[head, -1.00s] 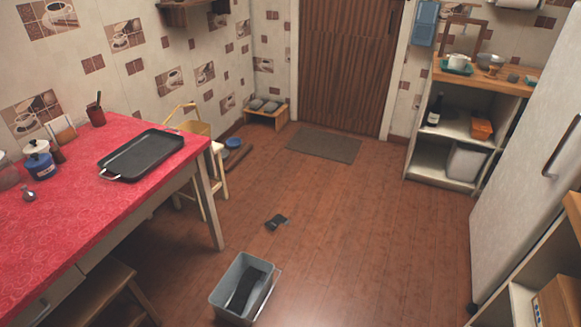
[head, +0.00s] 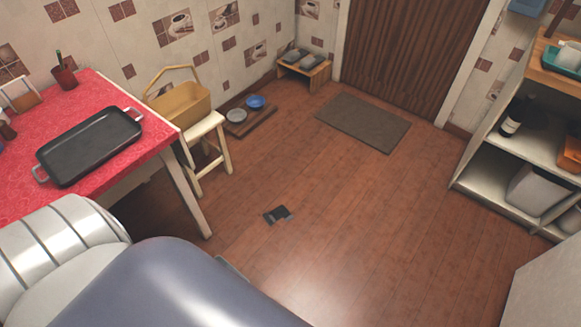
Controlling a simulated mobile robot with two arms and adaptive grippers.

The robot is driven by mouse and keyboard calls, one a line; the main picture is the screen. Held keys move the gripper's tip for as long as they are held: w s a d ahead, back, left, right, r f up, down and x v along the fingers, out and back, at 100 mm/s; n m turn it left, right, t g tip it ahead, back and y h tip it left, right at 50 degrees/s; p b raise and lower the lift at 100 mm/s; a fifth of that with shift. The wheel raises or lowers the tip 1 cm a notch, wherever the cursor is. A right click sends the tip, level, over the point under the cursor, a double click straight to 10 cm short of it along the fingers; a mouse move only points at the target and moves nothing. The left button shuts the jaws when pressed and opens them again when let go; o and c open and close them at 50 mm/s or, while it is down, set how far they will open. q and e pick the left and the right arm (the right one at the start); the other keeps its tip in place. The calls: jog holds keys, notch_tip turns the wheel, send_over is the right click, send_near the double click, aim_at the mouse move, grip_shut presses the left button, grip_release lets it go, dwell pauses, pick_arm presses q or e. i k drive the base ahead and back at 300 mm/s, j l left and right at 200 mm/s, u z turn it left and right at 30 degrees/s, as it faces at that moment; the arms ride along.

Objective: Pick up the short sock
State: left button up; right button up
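A small dark sock (head: 278,214), short and bent, lies flat on the wooden floor near the middle of the head view. No gripper is in view. Large links of my own arm fill the lower left of the picture, and the sock lies clear of them, farther up and to the right. A sliver of the grey bin's rim (head: 231,267) seems to show beside my arm; the rest of the bin and its contents are hidden.
A red-covered table (head: 92,108) with a black tray (head: 90,146) stands at left, beside a stool (head: 207,128) holding a basket (head: 180,103). A doormat (head: 362,122) lies before the door. Shelves (head: 535,180) stand at right. The floor around the sock is clear.

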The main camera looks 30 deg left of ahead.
aim_at(271, 217)
jog(key=i+u, duration=0.5)
jog(key=i+l+u, duration=0.25)
jog(key=u, duration=0.2)
jog(key=i+l+u, duration=0.3)
jog(key=u, duration=0.2)
